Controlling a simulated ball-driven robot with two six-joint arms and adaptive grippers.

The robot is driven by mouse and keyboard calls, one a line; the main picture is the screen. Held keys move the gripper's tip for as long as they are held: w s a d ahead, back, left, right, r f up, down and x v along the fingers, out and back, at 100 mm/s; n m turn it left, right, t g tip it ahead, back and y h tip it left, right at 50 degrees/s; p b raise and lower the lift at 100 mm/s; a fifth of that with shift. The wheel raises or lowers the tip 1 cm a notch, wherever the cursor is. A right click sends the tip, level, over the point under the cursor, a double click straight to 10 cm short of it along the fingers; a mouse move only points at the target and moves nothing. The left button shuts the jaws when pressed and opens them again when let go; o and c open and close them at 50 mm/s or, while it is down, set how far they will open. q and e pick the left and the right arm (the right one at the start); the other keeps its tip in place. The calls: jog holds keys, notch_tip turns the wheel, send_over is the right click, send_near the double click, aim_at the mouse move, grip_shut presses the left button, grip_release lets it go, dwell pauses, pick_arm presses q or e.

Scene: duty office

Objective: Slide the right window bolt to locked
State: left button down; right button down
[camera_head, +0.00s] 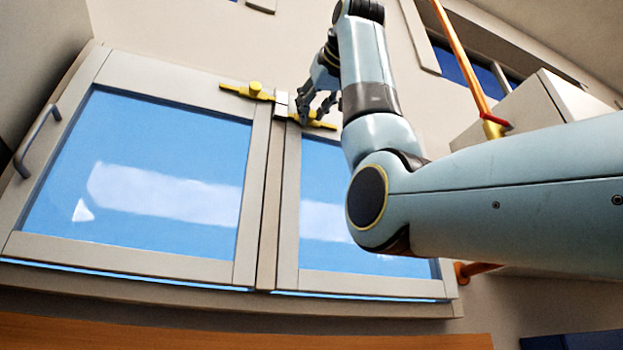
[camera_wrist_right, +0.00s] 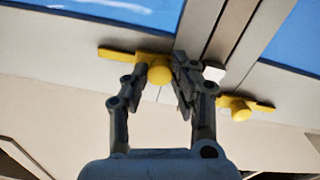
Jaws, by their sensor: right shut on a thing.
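The right window bolt (camera_head: 323,125) is a yellow bar on the top rail of the right window sash. My right gripper (camera_head: 309,110) is at this bolt. In the right wrist view, which shows the window upside down, the gripper (camera_wrist_right: 166,70) is shut on the bolt's round yellow knob (camera_wrist_right: 159,75). A pale catch block (camera_head: 281,103) sits between the two sashes, close to the held bolt. The fingers partly hide the bolt's inner end, so I cannot tell whether it is inside the block. My left gripper is out of view.
A second yellow bolt (camera_head: 256,90) with a round knob is on the left sash, beside the catch block. A grey handle (camera_head: 38,140) is on the window's far left. An orange pole (camera_head: 462,58) and a pale box (camera_head: 540,108) stand to the right of my arm.

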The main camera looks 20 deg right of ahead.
jog(key=shift+d+y, duration=0.2)
jog(key=shift+y, duration=0.3)
jog(key=c, duration=1.2)
grip_release()
jog(key=shift+a+n, duration=0.3)
jog(key=shift+a, duration=0.25)
jog(key=shift+o, duration=0.6)
jog(key=shift+a, duration=0.2)
jog(key=shift+s+d, duration=0.1)
jog(key=shift+d, duration=0.4)
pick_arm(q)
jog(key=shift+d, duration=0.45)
pick_arm(e)
jog(key=s, duration=1.2)
